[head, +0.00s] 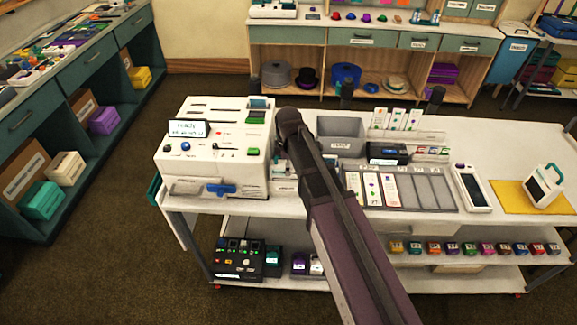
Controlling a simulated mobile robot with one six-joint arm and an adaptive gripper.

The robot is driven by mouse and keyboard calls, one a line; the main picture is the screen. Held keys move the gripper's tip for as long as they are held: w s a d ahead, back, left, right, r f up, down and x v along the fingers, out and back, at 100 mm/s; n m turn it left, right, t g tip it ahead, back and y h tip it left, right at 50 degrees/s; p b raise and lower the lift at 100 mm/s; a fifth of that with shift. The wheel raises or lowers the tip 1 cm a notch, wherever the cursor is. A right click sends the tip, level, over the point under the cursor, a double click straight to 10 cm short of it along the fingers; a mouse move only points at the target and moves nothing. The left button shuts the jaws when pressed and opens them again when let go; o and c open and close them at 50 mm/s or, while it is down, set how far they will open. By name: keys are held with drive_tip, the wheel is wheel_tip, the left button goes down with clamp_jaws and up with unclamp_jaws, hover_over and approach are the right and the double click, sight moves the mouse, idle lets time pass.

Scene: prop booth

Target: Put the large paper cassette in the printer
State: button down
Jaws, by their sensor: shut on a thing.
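The white printer-like machine (215,145) stands at the left end of the white table, with a small display, several buttons and a blue handle (220,188) low on its front. My arm reaches up from the bottom right, and its upper end is just right of the machine. My gripper and anything in it are hidden behind the arm. A few small white and dark parts show between the machine and the arm, too small to identify. I cannot pick out the large paper cassette with certainty.
A grey bin (341,136), a sectioned card tray (420,188), a white handheld device (472,187) and a yellow mat (507,198) with another device (545,186) occupy the table. The lower shelf holds a black box (240,260) and several coloured cartridges. The table's back right is clear.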

idle(0.3)
drive_tip(key=shift+c, duration=0.2)
unclamp_jaws()
drive_tip(key=shift+r, duration=0.15)
